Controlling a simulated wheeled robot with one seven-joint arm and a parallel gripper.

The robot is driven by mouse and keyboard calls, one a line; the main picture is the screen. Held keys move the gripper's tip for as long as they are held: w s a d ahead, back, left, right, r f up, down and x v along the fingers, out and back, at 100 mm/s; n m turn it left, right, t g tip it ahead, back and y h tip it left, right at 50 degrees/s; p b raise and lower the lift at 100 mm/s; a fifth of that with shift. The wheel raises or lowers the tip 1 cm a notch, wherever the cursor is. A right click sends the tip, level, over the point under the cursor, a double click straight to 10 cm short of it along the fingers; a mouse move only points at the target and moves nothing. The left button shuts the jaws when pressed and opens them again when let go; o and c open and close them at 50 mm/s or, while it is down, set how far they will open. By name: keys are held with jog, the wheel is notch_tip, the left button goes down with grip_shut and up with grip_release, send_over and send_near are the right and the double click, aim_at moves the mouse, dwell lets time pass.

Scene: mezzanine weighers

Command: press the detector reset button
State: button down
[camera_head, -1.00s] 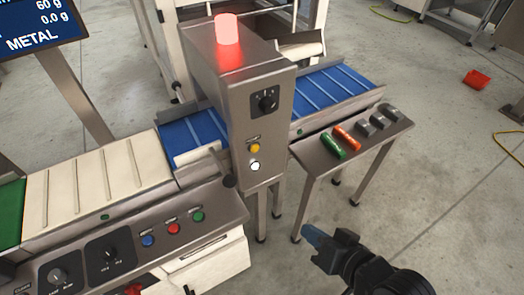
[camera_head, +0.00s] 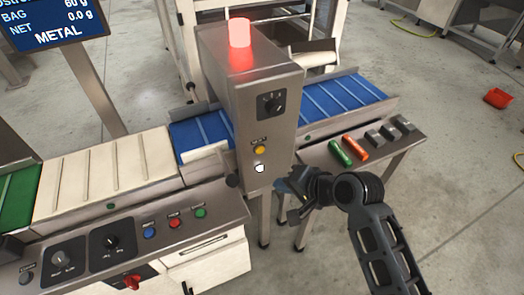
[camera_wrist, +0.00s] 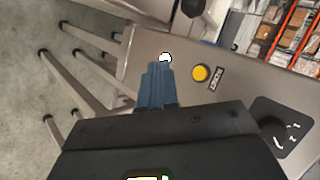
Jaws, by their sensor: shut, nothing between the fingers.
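The metal detector housing (camera_head: 225,75) stands over the blue belt, with a lit red lamp (camera_head: 239,33) on top. On its front face is a yellow button (camera_head: 259,149) with a small label that seems to read RESET, also in the wrist view (camera_wrist: 201,73). A white round light or button (camera_head: 260,169) sits below it, also in the wrist view (camera_wrist: 165,58). My gripper (camera_head: 281,185) is shut and empty, its blue fingertips just right of and below the white one. In the wrist view the fingertips (camera_wrist: 158,67) overlap the white one's edge; contact cannot be told.
A dark rotary knob (camera_head: 270,104) sits above the buttons. A side table (camera_head: 375,160) to the right bears green, orange and grey pieces. The front panel (camera_head: 130,240) has blue, red and green buttons. A screen (camera_head: 45,22) reads METAL.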

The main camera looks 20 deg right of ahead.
aim_at(260, 150)
jog(key=shift+w, duration=0.1)
jog(key=w+b, duration=0.3)
jog(key=w, duration=0.5)
jog(key=shift+w, duration=0.35)
dwell(2.0)
jog(key=shift+w, duration=0.4)
jog(key=shift+w, duration=0.4)
dwell(0.6)
jog(key=shift+s+p, duration=0.1)
jog(key=shift+p, duration=0.25)
jog(key=shift+s+p, duration=0.5)
jog(key=shift+s, duration=0.25)
